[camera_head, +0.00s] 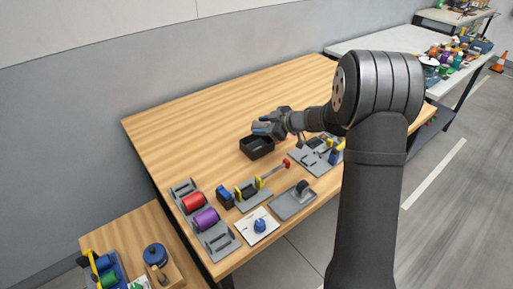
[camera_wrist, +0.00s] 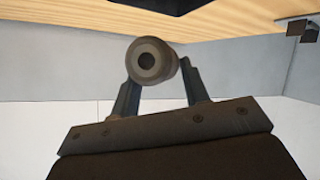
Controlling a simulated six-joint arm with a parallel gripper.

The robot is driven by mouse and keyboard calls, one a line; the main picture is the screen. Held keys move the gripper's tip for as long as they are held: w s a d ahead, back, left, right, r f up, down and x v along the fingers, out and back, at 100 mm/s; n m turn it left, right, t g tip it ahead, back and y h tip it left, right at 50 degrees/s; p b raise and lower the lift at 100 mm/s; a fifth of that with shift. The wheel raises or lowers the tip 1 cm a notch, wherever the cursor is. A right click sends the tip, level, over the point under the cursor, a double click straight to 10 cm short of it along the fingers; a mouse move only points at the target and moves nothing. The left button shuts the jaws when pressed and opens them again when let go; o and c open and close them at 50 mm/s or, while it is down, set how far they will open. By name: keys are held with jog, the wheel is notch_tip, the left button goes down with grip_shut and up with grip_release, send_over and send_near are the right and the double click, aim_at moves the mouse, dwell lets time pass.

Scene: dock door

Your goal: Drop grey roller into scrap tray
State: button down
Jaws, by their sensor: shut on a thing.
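The grey roller (camera_wrist: 150,61) is between my gripper's fingers in the wrist view, its round end with a dark centre hole facing the camera. My gripper (camera_wrist: 165,80) is shut on it. In the head view, my gripper (camera_head: 266,127) is above the table, close over a black open box (camera_head: 257,148) that looks like the scrap tray. The roller is small and hard to make out there. A dark edge at the top of the wrist view (camera_wrist: 165,4) may be that box. The box's floor is partly in shadow.
A grey rack (camera_head: 214,238) holds a red roller (camera_head: 194,203) and a purple roller (camera_head: 206,220). A grey tray (camera_head: 278,207), a white plate with a blue knob (camera_head: 260,226) and a yellow-clamped fixture (camera_head: 252,190) stand in front. The table's back left is clear.

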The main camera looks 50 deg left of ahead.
jog(key=shift+f, duration=0.6)
jog(key=c, duration=0.7)
grip_release()
jog(key=shift+d, duration=0.1)
jog(key=v, duration=1.7)
jog(key=shift+w+r, duration=0.1)
jog(key=shift+r, duration=0.1)
